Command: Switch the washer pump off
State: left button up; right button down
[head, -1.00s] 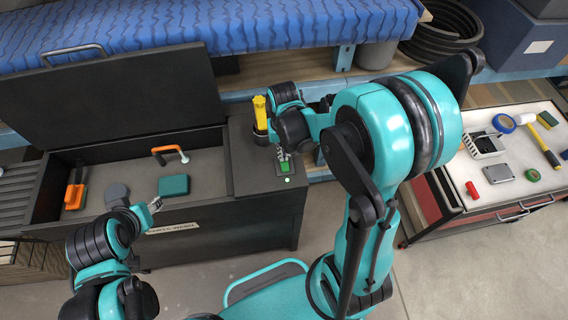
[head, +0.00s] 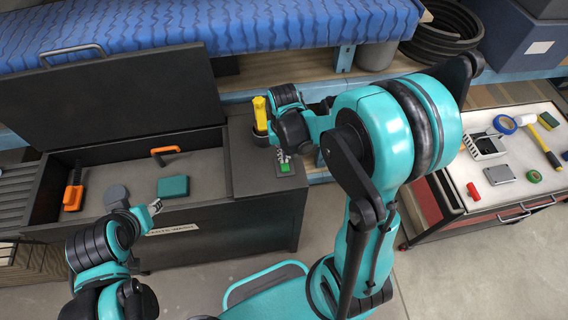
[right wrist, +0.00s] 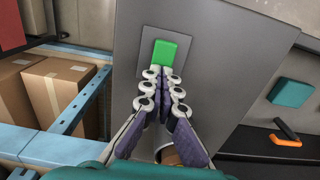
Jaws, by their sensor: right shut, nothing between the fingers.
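The washer (head: 120,135) is a dark open-lidded basin with a front label. A green switch (head: 285,168) sits on the flat top at its right end; it also shows in the right wrist view as a green rocker (right wrist: 165,53) on a grey plate (right wrist: 150,43). My right gripper (head: 282,156) is shut and empty, its fingertips right at the near edge of the green switch; contact is not certain. My left gripper (head: 155,206) hangs by the basin's front edge, away from the switch; its jaw state is unclear.
In the basin lie a teal block (head: 173,186), a grey round-ended piece (head: 116,196) and orange-handled pieces (head: 73,196). A yellow object (head: 260,113) stands beside my right wrist. A tool cart (head: 510,160) stands at right.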

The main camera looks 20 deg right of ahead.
aim_at(283, 170)
jog(key=shift+r+p, duration=2.35)
jog(key=shift+r, duration=1)
jog(key=shift+f+b, duration=0.1)
jog(key=shift+b, duration=0.25)
jog(key=s+t+b, duration=0.1)
jog(key=b, duration=0.1)
jog(key=s+a+t+b, duration=0.1)
jog(key=b, duration=0.1)
jog(key=s+n+t+b, duration=0.1)
jog(key=b, duration=0.2)
jog(key=shift+s+a, duration=0.15)
jog(key=shift+a, duration=0.15)
jog(key=s+t+b, duration=0.1)
jog(key=b, duration=0.1)
jog(key=s+f+n+t+b, duration=0.1)
jog(key=s+a+t+b, duration=0.1)
jog(key=b, duration=0.1)
jog(key=shift+s+a+f+b, duration=0.1)
jog(key=shift+s+f+b, duration=0.2)
jog(key=shift+s+b, duration=0.1)
jog(key=shift+s+a+f+n+t+b, duration=0.2)
jog(key=shift+s+n+t+b, duration=0.25)
jog(key=shift+t, duration=0.15)
